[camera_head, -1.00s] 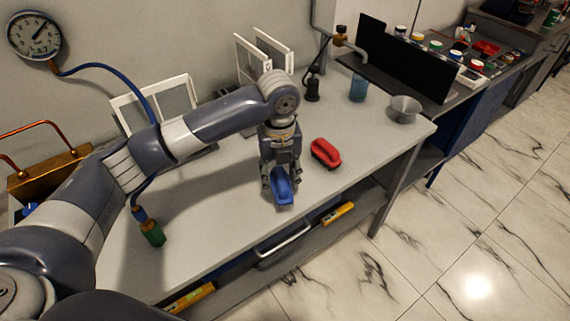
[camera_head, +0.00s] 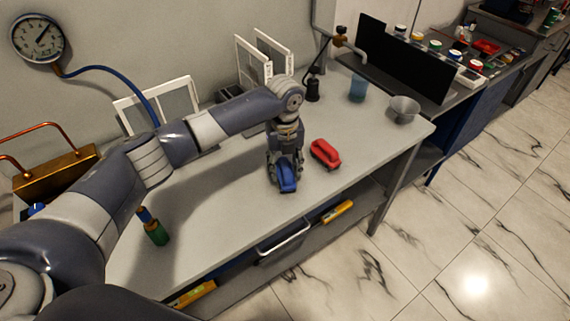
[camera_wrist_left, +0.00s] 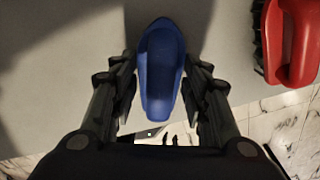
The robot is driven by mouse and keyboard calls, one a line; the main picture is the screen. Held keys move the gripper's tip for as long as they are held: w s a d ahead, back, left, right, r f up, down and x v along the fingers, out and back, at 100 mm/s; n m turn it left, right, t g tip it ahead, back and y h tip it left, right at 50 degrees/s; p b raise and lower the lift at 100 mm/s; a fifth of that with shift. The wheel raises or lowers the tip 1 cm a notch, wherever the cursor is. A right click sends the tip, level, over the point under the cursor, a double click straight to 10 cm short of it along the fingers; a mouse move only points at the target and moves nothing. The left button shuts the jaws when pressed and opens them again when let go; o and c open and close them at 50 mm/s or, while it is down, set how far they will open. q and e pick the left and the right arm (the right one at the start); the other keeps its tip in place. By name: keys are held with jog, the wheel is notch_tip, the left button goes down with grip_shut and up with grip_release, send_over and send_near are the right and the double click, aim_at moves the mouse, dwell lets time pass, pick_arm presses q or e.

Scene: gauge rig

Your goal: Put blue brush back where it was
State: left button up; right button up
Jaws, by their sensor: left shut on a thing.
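The blue brush (camera_head: 287,178) is between the fingers of my left gripper (camera_head: 285,172), over the table's front part. In the left wrist view the blue brush (camera_wrist_left: 160,70) lies lengthwise between the two fingers of the left gripper (camera_wrist_left: 162,95), which is shut on it. I cannot tell whether the brush touches the tabletop. A red brush (camera_head: 325,153) stands on the table just right of the gripper; it also shows at the upper right of the left wrist view (camera_wrist_left: 292,45). My right gripper is not in view.
The grey table (camera_head: 225,220) has free room left and right of the brushes. A green bottle-like item (camera_head: 156,232) stands at the left. A blue cup (camera_head: 358,88), a grey bowl (camera_head: 403,108) and white frames (camera_head: 262,62) stand toward the back.

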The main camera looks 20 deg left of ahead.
aim_at(285, 164)
pick_arm(q)
jog(key=o, duration=0.9)
jog(key=shift+f, duration=0.1)
jog(key=shift+o, duration=0.2)
notch_tip(285, 164, up, 12)
jog(key=b, duration=0.2)
